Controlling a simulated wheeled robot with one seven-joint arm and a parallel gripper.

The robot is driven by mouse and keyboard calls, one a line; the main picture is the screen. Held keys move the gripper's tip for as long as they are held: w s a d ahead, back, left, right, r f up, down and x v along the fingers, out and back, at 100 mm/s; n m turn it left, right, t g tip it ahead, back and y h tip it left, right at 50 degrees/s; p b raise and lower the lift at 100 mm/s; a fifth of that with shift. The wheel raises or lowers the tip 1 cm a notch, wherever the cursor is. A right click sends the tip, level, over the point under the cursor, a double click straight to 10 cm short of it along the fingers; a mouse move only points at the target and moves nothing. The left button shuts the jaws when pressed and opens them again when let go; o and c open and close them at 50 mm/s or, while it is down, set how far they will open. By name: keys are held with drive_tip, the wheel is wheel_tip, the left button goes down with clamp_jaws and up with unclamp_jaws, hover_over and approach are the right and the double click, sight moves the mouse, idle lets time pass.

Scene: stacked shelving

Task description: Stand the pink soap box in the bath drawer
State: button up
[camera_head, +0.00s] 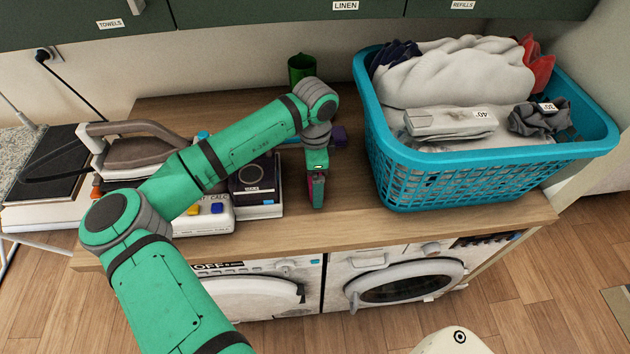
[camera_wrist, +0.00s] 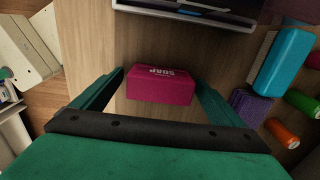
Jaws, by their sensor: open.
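The pink soap box (camera_wrist: 160,85) lies on the wooden counter in the wrist view, with its "SOAP" lettering on the top face. My gripper (camera_head: 317,190) is open and points down over the counter, with one finger on either side of the box. A gap shows between the box and the right finger; whether the left finger touches it I cannot tell. In the head view the box is mostly hidden by my gripper. No drawer labelled bath is in view.
A blue laundry basket (camera_head: 400,184) full of cloth stands close on the right. A dark-topped device (camera_head: 254,180) and an iron (camera_head: 140,152) are on the left. A green cup (camera_head: 301,68) stands behind. Wall fronts read TOWELS (camera_head: 110,24), LINEN (camera_head: 345,6) and REFILLS (camera_head: 463,5).

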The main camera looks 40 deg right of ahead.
drive_tip(key=shift+c, duration=0.3)
drive_tip(key=c, duration=1.3)
drive_tip(key=shift+o, duration=0.2)
